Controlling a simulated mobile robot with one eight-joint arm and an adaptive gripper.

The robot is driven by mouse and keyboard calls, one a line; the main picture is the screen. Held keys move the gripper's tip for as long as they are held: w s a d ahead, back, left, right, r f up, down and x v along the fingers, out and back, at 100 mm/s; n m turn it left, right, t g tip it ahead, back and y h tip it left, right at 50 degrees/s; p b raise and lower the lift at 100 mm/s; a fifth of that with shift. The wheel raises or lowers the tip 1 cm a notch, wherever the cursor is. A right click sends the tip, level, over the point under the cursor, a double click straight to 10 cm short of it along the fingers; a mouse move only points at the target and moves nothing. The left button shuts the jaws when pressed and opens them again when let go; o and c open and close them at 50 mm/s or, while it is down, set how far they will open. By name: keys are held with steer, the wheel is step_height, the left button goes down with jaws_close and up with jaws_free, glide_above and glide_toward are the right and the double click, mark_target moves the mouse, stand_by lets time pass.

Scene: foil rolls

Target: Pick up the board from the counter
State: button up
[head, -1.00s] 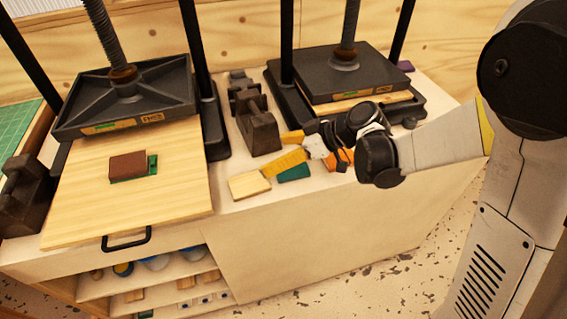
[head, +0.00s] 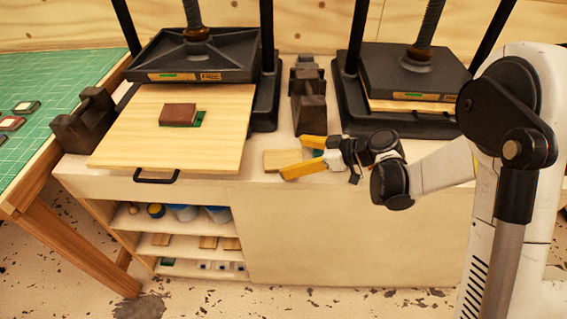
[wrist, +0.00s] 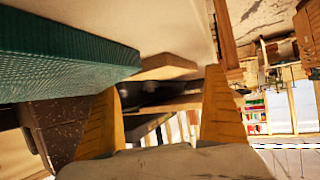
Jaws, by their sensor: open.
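The board, a small pale wooden piece (head: 275,160), lies flat on the white counter (head: 245,200) in front of the two presses. It also appears in the wrist view (wrist: 168,68), beyond and between the fingertips. My gripper (head: 292,157) is open, with its yellow fingers pointing left at the board's right side. The near finger overlaps the board's front right corner in the head view; I cannot tell if they touch. My gripper (wrist: 164,79) holds nothing in the wrist view.
A teal block (wrist: 65,62) is close beside the left finger; a bit shows between the fingers (head: 318,153). A dark weight (head: 309,102) stands behind. The left press holds a large wooden board (head: 225,140) with a brown block (head: 178,114) on it. A green-topped table (head: 45,85) is at left.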

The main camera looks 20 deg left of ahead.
mark_target(283, 160)
steer(key=x, duration=0.3)
steer(key=shift+d+b, duration=0.1)
steer(key=shift+b, duration=0.2)
steer(key=shift+d, duration=0.1)
steer(key=c, duration=1.3)
steer(key=shift+o, duration=0.2)
steer(key=shift+r, duration=0.1)
